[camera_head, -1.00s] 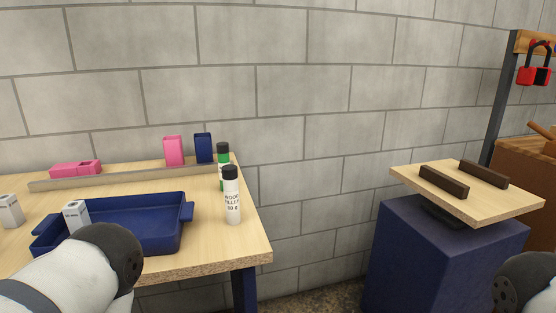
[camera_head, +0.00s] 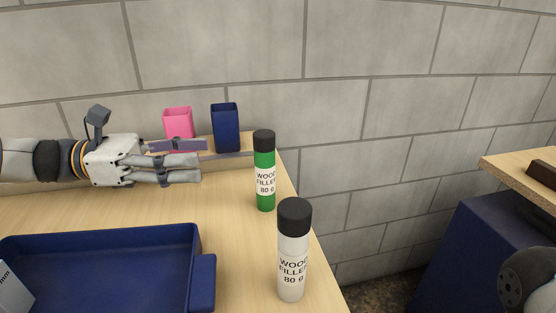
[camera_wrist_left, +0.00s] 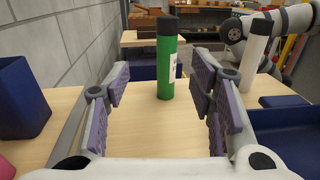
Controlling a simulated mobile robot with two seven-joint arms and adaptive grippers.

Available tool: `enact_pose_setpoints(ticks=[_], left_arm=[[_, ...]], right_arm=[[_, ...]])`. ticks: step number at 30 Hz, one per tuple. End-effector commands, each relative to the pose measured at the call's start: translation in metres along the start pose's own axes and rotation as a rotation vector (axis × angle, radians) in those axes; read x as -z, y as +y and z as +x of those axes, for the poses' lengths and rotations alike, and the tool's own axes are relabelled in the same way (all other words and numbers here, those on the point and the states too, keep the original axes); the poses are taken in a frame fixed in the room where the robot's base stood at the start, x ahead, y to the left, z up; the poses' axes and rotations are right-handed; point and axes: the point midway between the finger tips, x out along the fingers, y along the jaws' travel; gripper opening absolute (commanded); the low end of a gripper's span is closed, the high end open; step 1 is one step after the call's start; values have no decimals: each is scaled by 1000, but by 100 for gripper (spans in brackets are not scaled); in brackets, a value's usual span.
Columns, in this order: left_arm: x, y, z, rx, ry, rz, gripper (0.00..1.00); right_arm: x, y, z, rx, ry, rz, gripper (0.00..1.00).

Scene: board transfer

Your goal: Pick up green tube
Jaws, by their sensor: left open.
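The green tube (camera_head: 265,172) with a black cap stands upright near the right edge of the table, its label reading wood filler. It also shows upright in the left wrist view (camera_wrist_left: 166,62), ahead of and between the fingers. My left gripper (camera_head: 203,158) is open and empty, left of the green tube and apart from it, with its fingers pointing right. In the left wrist view its two fingers (camera_wrist_left: 160,98) stand wide apart. My right gripper is not in view.
A white tube (camera_head: 293,255) stands in front of the green one. A blue tray (camera_head: 203,282) lies at front left. A blue bin (camera_head: 225,128) and a pink bin (camera_head: 178,121) stand behind my left gripper. A board (camera_head: 522,168) rests on a blue stand at right.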

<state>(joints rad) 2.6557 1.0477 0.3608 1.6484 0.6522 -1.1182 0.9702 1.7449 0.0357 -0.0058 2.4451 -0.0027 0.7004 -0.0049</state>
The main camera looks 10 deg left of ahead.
Motion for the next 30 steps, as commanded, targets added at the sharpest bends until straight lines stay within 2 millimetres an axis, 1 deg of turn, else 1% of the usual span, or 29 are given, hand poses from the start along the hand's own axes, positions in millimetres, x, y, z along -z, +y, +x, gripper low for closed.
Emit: enact_pose_setpoints(ticks=[2,6,9,13,17,19,22,27,28,29,30], left_arm=[[1,1,7,-2,2,6,50],[2,0,40,0,5,3,50],[2,1,58,-2,5,4,50],[-2,-1,74,-1,5,7,50],[-12,-6,99,0,5,8,50],[-9,-4,110,-1,5,4,50],[-9,-4,118,-3,5,6,50],[-10,-4,119,-4,4,7,50],[-10,-4,119,-4,4,7,48],[-10,-4,119,-4,4,7,41],[-10,-4,119,-4,4,6,32]], right_arm=[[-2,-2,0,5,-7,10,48],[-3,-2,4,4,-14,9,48],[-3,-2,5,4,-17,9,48],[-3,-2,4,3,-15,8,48],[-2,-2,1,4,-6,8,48],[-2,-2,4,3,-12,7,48],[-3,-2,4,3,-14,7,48],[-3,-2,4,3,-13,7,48],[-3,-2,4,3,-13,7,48],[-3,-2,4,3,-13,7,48],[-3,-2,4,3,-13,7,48]])
